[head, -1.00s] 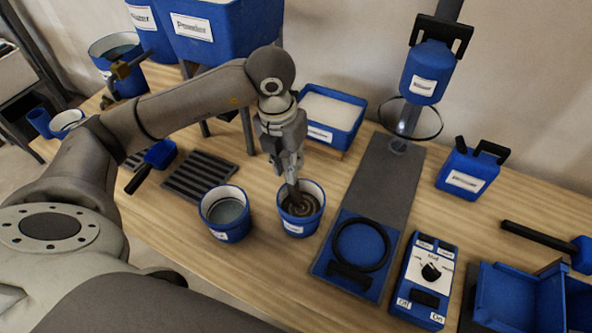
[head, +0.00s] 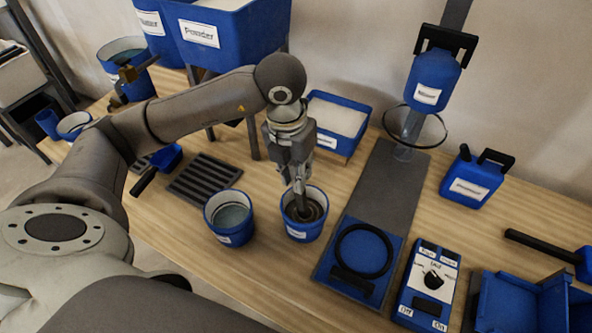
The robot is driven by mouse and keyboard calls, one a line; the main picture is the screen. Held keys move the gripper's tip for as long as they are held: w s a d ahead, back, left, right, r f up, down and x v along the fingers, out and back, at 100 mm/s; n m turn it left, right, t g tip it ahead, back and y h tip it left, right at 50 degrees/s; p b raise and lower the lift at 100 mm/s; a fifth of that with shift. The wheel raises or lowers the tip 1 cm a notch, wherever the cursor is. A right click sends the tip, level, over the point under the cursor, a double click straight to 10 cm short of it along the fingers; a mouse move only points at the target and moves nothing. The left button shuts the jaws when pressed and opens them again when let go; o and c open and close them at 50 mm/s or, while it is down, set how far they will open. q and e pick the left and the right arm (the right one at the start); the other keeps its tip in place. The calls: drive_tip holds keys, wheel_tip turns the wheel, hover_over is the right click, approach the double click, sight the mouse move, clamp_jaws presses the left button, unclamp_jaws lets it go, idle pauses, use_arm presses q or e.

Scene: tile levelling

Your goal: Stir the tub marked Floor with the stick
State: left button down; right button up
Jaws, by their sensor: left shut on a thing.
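My left gripper (head: 298,178) is shut on the stick (head: 301,204), of which only a short dark part shows. The stick points down into a blue tub (head: 302,231) with a white rim and dark brown, ringed contents. A second blue tub (head: 228,238) with grey contents stands just left of it. Both tubs have white labels on the front, too small to read, so I cannot tell which says Floor. The stick's lower end is hidden in the tub. My right gripper is not in view.
A mixer stand (head: 375,185) with a blue base and black ring is right of the tubs, with a switch box (head: 427,290) beside it. A slotted dark rack (head: 205,180) lies left. A white-filled blue tray (head: 337,122) and a blue can (head: 474,178) stand behind.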

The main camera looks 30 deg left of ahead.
use_arm(q)
wheel_tip(320, 180, up, 3)
drive_tip(key=shift+r+p, duration=0.1)
drive_tip(key=shift+p, duration=0.8)
wheel_tip(320, 180, up, 4)
drive_tip(key=p, duration=0.2)
drive_tip(key=shift+p, duration=0.4)
drive_tip(key=shift+r+p, duration=1.05)
drive_tip(key=shift+r, duration=0.55)
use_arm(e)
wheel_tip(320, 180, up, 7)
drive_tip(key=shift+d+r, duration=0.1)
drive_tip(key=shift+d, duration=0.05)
use_arm(q)
drive_tip(key=shift+r+p, duration=0.35)
drive_tip(key=shift+r, duration=0.15)
wheel_tip(320, 180, up, 3)
drive_tip(key=shift+f+p, duration=0.1)
drive_tip(key=shift+p, duration=0.8)
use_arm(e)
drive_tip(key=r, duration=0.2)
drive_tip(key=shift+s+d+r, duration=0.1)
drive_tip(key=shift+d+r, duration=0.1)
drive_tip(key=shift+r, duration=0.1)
